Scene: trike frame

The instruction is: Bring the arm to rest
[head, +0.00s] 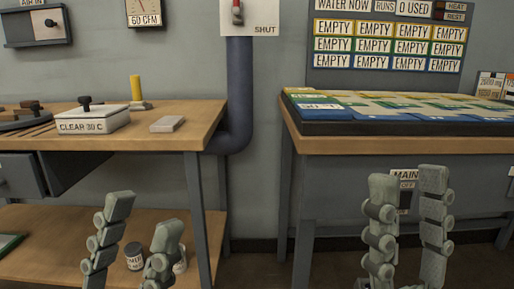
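My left gripper (138,238) is at the lower left of the head view, in front of the left bench's lower shelf. My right gripper (405,215) is at the lower right, in front of the right bench. Its two fingers also stand upright with a gap between them, and it holds nothing that I can see. Both palms and most of both arms are below the picture.
The left wooden bench (185,112) bears a "CLEAR 30 C" box (93,121), a yellow cylinder (136,88) and a pale block (167,124). The right bench (400,145) bears a tray of coloured cards (400,104). A blue pipe (240,90) runs between them. Small jars (134,256) stand on the shelf.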

